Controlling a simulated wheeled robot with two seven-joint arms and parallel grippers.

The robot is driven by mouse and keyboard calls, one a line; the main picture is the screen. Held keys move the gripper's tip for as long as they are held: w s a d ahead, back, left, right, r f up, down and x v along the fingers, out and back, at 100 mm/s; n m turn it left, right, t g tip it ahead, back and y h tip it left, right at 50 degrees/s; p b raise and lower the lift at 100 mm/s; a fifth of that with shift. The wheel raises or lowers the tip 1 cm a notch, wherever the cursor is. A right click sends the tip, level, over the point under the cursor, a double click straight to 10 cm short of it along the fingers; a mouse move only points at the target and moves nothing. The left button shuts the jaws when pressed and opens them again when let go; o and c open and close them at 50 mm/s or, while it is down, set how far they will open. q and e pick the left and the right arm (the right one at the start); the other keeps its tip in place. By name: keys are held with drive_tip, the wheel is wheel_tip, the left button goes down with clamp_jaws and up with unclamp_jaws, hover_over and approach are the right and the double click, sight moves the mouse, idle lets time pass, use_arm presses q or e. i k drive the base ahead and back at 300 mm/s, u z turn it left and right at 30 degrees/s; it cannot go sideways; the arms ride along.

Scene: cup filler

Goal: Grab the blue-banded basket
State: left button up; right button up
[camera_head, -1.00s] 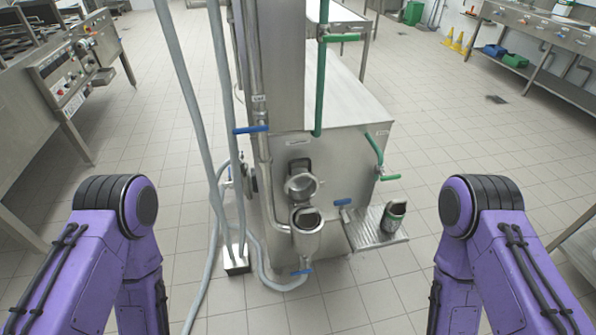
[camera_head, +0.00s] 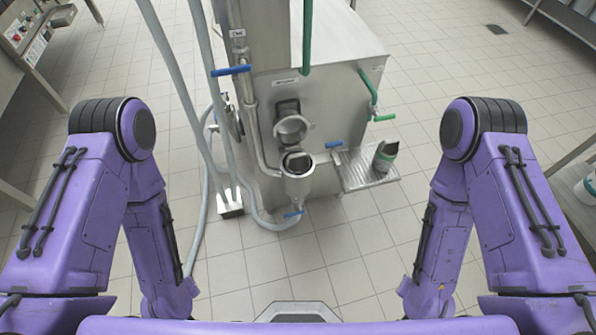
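I cannot make out a basket with a clear blue band. A small dark container with a green band (camera_head: 385,155) stands on the ridged metal tray (camera_head: 366,171) at the right of the steel machine (camera_head: 335,105). Neither gripper shows in the head view.
The machine has a round spout, a metal funnel cup (camera_head: 298,178) below it and blue and green valve handles. Grey hoses (camera_head: 185,95) run down its left side to the floor. The tiled floor (camera_head: 375,240) in front is clear. Steel counters stand at the upper left and right.

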sight(298, 163)
drive_tip(key=z, duration=1.85)
drive_tip(key=i, duration=1.65)
drive_tip(key=u, duration=3)
